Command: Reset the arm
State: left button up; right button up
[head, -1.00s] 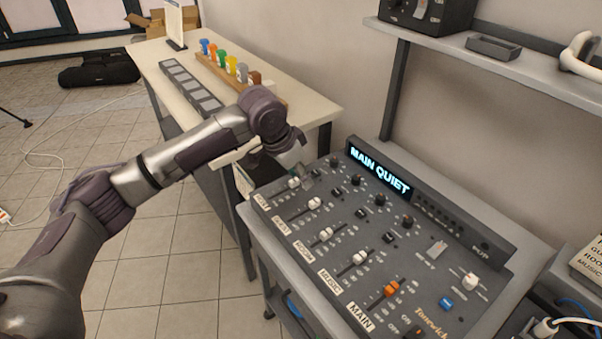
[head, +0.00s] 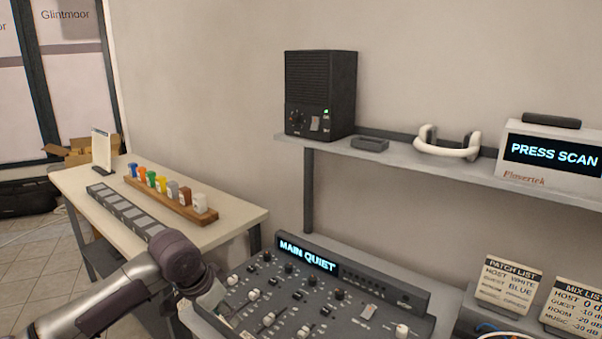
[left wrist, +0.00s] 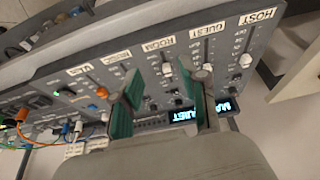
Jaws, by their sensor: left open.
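My left arm comes in from the lower left of the head view, and its gripper (head: 207,293) hangs over the left end of the dark mixing console (head: 375,318). In the left wrist view the two green-lined fingers (left wrist: 160,92) stand apart with nothing between them. Beyond them are the console's fader channels, labelled HOST, GUEST, ROOM and MUSIC. The console display (head: 307,255) reads MAIN QUIET. My right gripper is in neither view.
A pale side table (head: 235,215) at left holds a wooden rack (head: 172,208) of coloured plugs and a dark slotted strip. A shelf above the console holds a speaker (head: 320,95), a tray (head: 370,144), a white headset (head: 447,150) and a PRESS SCAN box (head: 550,158).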

pick_arm(q)
jog(key=s+d+f+h, duration=0.1)
jog(key=s+d+f, duration=0.3)
jog(key=s+f, duration=0.3)
jog(key=s+d+f+h, duration=0.1)
jog(key=s+d+f, duration=0.45)
jog(key=s, duration=0.35)
jog(key=s+a+f+n+y, duration=0.2)
jog(key=s+a+n, duration=0.1)
jog(key=s+a, duration=0.5)
jog(key=s+a+f+n+y, duration=0.3)
jog(key=s+a, duration=0.3)
jog(key=s, duration=0.4)
notch_tip(320, 180, down, 27)
jog(key=s+g, duration=0.1)
jog(key=s, duration=0.1)
jog(key=s+a+f+g, duration=0.1)
jog(key=s+a+f, duration=0.1)
jog(key=s+f, duration=1.2)
jog(key=shift+s+a+f+m, duration=0.2)
jog(key=shift+s+a+m, duration=0.2)
jog(key=shift+s, duration=0.7)
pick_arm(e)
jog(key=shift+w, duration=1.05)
